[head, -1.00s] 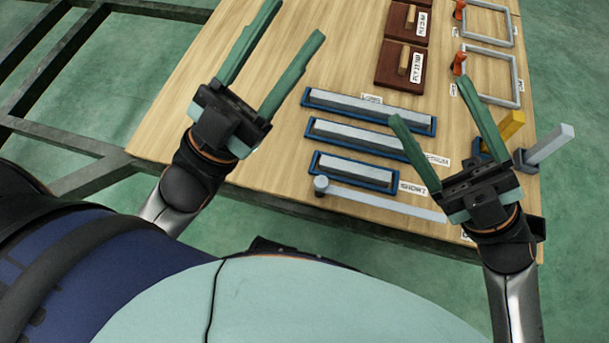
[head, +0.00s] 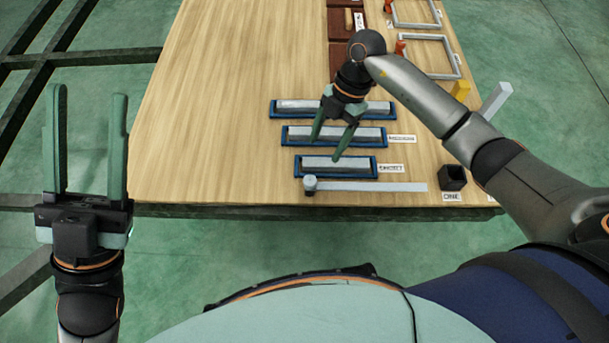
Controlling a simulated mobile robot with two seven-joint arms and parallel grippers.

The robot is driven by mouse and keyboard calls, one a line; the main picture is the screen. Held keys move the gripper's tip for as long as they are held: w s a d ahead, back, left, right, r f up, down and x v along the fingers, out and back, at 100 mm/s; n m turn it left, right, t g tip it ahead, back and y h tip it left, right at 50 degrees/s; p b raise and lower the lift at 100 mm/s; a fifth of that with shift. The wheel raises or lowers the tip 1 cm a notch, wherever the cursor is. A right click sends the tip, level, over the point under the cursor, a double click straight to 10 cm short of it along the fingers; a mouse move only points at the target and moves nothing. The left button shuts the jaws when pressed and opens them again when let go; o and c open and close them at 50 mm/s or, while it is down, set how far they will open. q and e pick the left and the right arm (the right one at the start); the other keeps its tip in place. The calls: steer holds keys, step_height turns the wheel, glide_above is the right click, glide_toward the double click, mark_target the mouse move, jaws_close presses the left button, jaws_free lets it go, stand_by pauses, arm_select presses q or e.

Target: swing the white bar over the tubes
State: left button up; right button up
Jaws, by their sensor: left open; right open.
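The white bar (head: 370,187) lies flat along the table's front edge, running right from a grey round pivot (head: 310,185) at its left end. Behind it, three pale grey tubes lie in blue trays: a short one (head: 335,163), a medium one (head: 333,135) and a long one (head: 337,107). The bar is beside the short tray, not over any tube. My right gripper (head: 327,149) is open and empty, pointing toward the front edge, with its fingers over the medium and short trays; their height is unclear. My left gripper (head: 88,93) is open and empty, left of the table.
A small black cup (head: 453,177) stands right of the bar's free end. A yellow block (head: 461,90) and a pale post (head: 495,101) stand at the right edge. White frames (head: 424,54) and brown boards (head: 341,57) are farther back. The table's left part (head: 210,110) is clear.

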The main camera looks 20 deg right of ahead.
mark_target(310, 180)
steer(key=b+x, duration=0.3)
steer(key=x, duration=0.8)
steer(key=shift+b, duration=0.3)
arm_select(q)
steer(key=shift+n, duration=0.3)
steer(key=f, duration=0.4)
steer(key=shift+w+d, duration=0.1)
steer(key=shift+d, duration=0.2)
arm_select(e)
steer(key=shift+c, duration=0.4)
arm_select(q)
steer(key=shift+a, duration=0.1)
arm_select(e)
jaws_close()
